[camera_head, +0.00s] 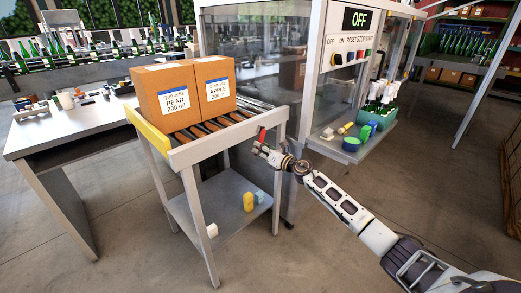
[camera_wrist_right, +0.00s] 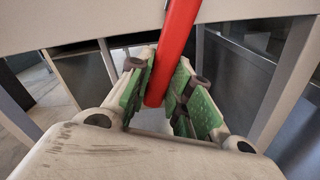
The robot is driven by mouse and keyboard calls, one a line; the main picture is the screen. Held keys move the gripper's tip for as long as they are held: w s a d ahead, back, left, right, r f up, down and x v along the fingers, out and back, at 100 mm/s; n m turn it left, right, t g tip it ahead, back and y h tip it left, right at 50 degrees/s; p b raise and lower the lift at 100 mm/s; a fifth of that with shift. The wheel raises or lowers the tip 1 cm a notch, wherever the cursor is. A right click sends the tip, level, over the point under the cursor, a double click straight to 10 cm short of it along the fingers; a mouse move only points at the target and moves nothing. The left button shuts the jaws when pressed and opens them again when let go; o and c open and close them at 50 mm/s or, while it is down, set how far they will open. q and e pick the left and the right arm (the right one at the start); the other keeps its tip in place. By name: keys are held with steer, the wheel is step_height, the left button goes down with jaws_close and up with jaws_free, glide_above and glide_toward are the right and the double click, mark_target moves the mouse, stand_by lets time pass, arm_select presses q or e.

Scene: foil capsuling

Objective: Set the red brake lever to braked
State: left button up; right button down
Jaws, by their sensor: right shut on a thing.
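The red brake lever (camera_head: 262,133) is at the right end of the roller conveyor stand's front rail. In the right wrist view the lever (camera_wrist_right: 177,45) is a red bar slanting down from the upper right, its lower end between the green finger pads. My right gripper (camera_head: 259,147) is at the lever, and in the wrist view the gripper (camera_wrist_right: 162,92) is shut on it. My left gripper does not show in any view.
Two cartons, PEAR (camera_head: 166,93) and APPLE (camera_head: 214,86), stand on the conveyor rollers (camera_head: 205,130). A yellow end stop (camera_head: 148,132) closes its left end. A machine with an OFF sign (camera_head: 357,20) stands behind right. The front floor is clear.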

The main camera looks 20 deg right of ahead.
steer(key=c, duration=1.3)
jaws_free()
steer(key=shift+s+d, duration=0.1)
steer(key=shift+v, duration=5.85)
steer(key=shift+d, duration=0.1)
